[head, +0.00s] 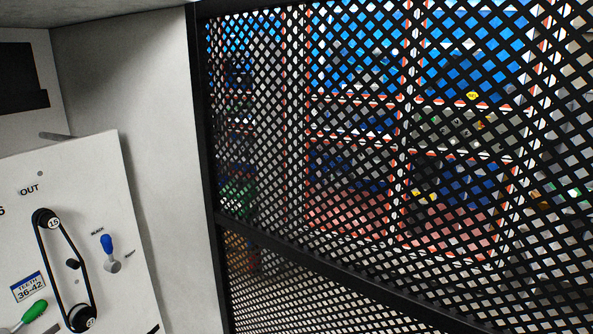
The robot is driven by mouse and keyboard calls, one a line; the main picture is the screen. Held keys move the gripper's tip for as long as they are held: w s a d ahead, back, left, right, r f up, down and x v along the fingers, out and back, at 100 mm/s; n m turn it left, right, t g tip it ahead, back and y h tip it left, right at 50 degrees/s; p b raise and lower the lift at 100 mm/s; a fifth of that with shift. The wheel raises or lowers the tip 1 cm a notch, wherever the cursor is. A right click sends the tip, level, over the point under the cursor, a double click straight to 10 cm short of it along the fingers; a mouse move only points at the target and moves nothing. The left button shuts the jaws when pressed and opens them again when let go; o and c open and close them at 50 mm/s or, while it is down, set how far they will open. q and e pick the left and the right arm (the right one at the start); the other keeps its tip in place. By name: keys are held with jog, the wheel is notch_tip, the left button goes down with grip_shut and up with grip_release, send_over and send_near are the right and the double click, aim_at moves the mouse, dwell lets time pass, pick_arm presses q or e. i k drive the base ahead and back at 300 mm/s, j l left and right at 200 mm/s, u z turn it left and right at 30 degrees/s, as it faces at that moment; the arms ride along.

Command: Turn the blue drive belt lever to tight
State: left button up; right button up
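The blue drive belt lever (107,244) is on the white panel at the lower left of the head view. Its blue grip points up and slightly left from a grey pivot (113,266). A small label above the grip seems to read slack, and one to the right of the pivot is too small to read surely. The black belt (64,268) runs around an upper pulley (53,222) and a lower pulley (89,323) left of the lever. Neither of my grippers is in view.
A green-handled lever (34,311) and a label reading teeth 36-42 (28,287) are left of the belt. A black mesh fence (400,190) fills the right side, with shelves behind it. A grey wall (135,110) stands between panel and fence.

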aim_at(112, 265)
jog(key=u, duration=0.65)
jog(key=i+j+u, duration=0.15)
jog(key=j+u, duration=0.15)
jog(key=u, duration=0.2)
jog(key=i+j+u, duration=0.2)
jog(key=u, duration=0.25)
jog(key=i+j, duration=0.15)
jog(key=j, duration=0.1)
